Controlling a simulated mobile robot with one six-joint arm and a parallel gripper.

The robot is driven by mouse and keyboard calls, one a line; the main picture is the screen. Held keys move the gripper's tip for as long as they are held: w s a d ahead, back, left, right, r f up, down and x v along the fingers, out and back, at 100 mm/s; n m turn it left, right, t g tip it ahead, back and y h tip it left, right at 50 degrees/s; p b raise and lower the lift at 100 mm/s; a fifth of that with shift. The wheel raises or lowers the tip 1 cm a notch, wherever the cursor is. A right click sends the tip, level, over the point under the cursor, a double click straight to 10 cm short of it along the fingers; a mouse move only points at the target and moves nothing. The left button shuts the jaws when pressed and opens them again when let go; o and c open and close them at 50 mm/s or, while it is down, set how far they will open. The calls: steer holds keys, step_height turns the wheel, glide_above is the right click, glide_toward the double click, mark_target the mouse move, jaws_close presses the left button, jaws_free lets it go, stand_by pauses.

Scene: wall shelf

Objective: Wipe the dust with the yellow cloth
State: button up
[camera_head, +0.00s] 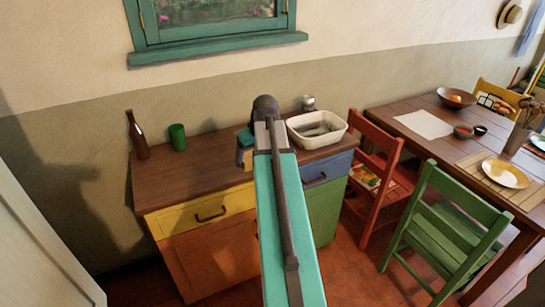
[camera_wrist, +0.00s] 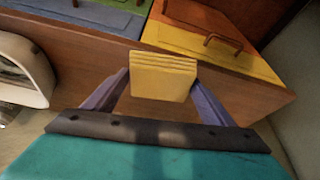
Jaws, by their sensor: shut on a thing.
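The yellow cloth (camera_wrist: 163,76) is a folded, layered block in the wrist view. My gripper (camera_wrist: 160,88) is shut on it, one purple finger at each side. In the head view my gripper (camera_head: 246,150) is over the middle of the wooden cabinet top (camera_head: 205,163), left of the white basin, and mostly hides the cloth. The bare wood also shows below the cloth in the wrist view (camera_wrist: 240,98). I cannot tell whether the cloth touches the wood. I cannot make out any dust; my arm covers part of the top.
A brown bottle (camera_head: 138,137) and a green cup (camera_head: 177,137) stand on the left of the top. A white basin (camera_head: 335,140) stands on the right, with a metal pot (camera_head: 308,103) behind it. A red chair (camera_head: 375,165) is beside the cabinet. The front left of the top is clear.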

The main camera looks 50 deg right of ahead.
steer(key=w+a+r+n, duration=0.1)
steer(key=w+a, duration=0.3)
steer(key=a, duration=1)
steer(key=w+a+r+n, duration=0.1)
steer(key=w+a+r, duration=0.3)
steer(key=a, duration=1)
steer(key=w+a+r+y, duration=0.1)
steer(key=w+a, duration=0.3)
steer(key=a, duration=1)
steer(key=shift+r+n, duration=0.4)
steer(key=shift+r, duration=0.4)
